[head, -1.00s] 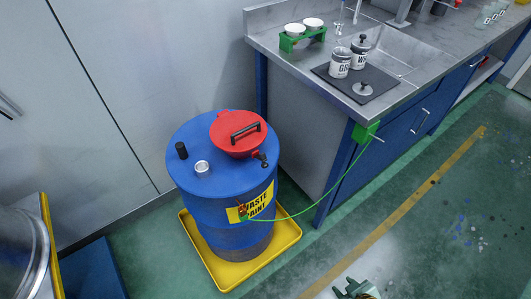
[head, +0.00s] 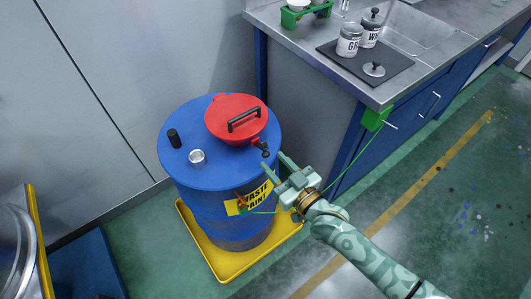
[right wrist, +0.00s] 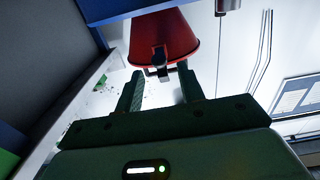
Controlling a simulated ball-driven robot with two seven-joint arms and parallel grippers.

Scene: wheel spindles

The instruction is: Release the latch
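A blue drum (head: 205,222) labelled as waste paint has a red funnel with a closed red lid (head: 228,108) and a black handle (head: 244,119) on top. A small dark latch (head: 263,148) sits at the lid's front right edge. In the right wrist view the red funnel (right wrist: 170,35) is ahead, with the dark latch (right wrist: 159,62) between and beyond my fingertips. My right gripper (head: 272,174) is open and empty, just right of the latch and apart from it; its two fingers (right wrist: 157,88) show spread in the right wrist view. My left gripper is not in view.
The drum stands in a yellow tray (head: 228,275). A green cable (head: 345,167) runs from the drum to a green clamp (head: 374,118) on the bench edge, close to my right gripper. The steel bench (head: 290,47) holds labelled cans on a dark mat.

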